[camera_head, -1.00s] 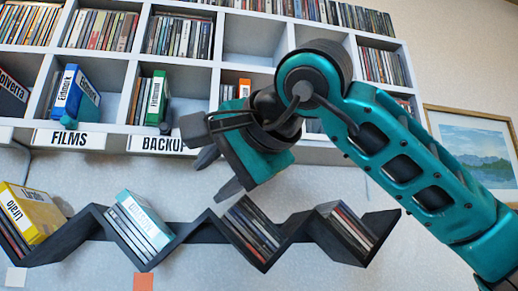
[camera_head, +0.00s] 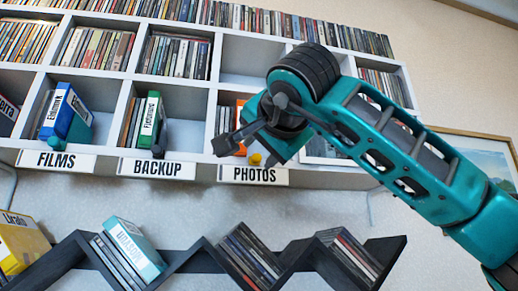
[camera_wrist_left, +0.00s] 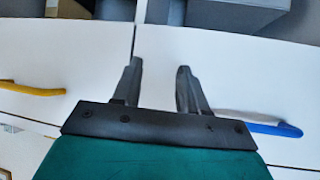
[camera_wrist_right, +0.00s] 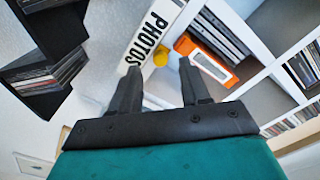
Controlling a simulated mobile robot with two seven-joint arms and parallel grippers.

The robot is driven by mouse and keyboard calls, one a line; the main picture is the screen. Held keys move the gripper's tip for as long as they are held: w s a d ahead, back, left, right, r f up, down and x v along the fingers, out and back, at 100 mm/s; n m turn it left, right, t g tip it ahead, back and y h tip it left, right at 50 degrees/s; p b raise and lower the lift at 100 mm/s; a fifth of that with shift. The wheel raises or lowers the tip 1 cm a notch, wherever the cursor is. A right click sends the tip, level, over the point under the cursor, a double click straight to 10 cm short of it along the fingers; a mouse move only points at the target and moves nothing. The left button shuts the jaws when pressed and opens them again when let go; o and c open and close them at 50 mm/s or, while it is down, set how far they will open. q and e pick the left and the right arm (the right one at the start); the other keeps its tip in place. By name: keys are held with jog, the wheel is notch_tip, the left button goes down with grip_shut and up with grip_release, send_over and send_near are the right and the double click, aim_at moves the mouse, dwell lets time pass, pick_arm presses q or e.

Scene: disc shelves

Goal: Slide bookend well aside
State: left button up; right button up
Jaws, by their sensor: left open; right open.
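A small yellow knob-like piece (camera_head: 256,159), perhaps part of a bookend, shows at the front of the PHOTOS compartment. It also shows in the right wrist view (camera_wrist_right: 161,58), beside an orange case (camera_wrist_right: 206,62). My right gripper (camera_head: 240,148) is open and empty in front of that compartment. In the right wrist view its fingers (camera_wrist_right: 159,68) point towards the yellow piece, with no visible contact; the rest of that piece is hidden. My left gripper (camera_wrist_left: 158,68) is open and empty, seen only in the left wrist view.
The PHOTOS label (camera_head: 254,175) runs along the shelf edge below. The BACKUP compartment holds a green case (camera_head: 151,118), the FILMS one a blue case (camera_head: 66,112). A dark zigzag rack (camera_head: 203,258) with discs hangs below. White surfaces with a yellow handle (camera_wrist_left: 32,90) and a blue handle (camera_wrist_left: 268,128) face my left gripper.

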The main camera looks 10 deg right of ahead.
jog(key=shift+w, duration=1.45)
jog(key=shift+c, duration=0.2)
grip_shut()
jog(key=shift+d, duration=0.1)
